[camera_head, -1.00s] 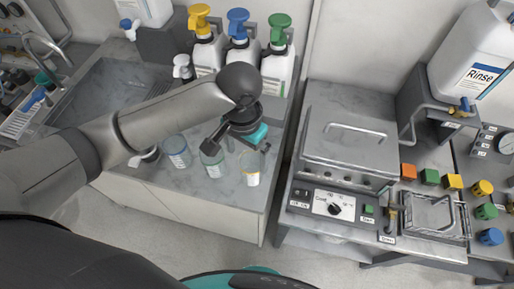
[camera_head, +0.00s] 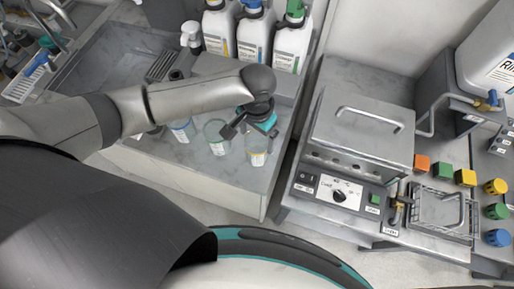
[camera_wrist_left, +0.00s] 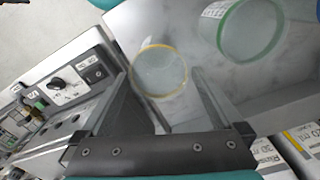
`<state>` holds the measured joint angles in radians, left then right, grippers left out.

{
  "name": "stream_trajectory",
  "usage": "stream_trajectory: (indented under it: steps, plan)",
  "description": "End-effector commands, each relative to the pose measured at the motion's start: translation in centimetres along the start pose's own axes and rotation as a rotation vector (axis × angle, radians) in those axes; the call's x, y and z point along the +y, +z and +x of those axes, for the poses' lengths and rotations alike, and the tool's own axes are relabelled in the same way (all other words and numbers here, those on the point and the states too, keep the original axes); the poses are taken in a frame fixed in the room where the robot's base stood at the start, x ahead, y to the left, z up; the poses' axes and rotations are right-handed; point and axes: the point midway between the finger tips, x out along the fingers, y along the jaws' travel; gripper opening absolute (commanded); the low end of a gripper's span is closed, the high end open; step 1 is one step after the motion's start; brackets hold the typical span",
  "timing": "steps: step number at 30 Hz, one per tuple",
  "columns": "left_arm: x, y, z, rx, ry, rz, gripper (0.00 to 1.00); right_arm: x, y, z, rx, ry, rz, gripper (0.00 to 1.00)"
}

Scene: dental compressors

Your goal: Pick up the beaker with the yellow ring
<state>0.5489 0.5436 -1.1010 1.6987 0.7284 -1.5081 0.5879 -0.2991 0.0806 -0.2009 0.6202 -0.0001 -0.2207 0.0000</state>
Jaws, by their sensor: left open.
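The beaker with the yellow ring (camera_head: 257,155) stands upright on the counter, the rightmost of a row of three clear beakers. My left gripper (camera_head: 250,132) is open and empty, above and just behind this beaker in the head view. In the left wrist view the yellow-ringed rim (camera_wrist_left: 160,71) appears ahead, between the two open fingers, seen from above; I cannot tell the remaining gap. The green-ringed beaker (camera_wrist_left: 251,30) is beside it, and also shows in the head view (camera_head: 216,138). My right gripper is not in view.
A blue-ringed beaker (camera_head: 182,130) stands left of the green one. Pump bottles (camera_head: 254,40) line the back of the counter. A sink (camera_head: 115,65) is at left. A metal unit (camera_head: 360,130) with a control panel stands right, across a gap.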

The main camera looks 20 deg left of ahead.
Motion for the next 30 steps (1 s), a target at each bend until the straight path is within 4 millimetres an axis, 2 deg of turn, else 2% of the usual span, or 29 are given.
stream_trajectory:
  steps: [10, 14, 20, 30]
  plan:
    - [0.2, -0.1, 4.3, -0.002, 0.0, 0.0, 1.0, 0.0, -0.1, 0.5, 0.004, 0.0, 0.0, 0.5]
    - [0.2, -0.1, 5.0, 0.0, 0.0, 0.001, 1.0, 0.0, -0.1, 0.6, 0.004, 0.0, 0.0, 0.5]
    - [0.2, -0.1, 5.0, 0.0, 0.0, 0.002, 1.0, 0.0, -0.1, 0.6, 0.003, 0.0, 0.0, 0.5]
    - [0.2, -0.1, 5.0, 0.0, 0.0, 0.001, 0.64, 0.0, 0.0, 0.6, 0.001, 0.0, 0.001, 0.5]
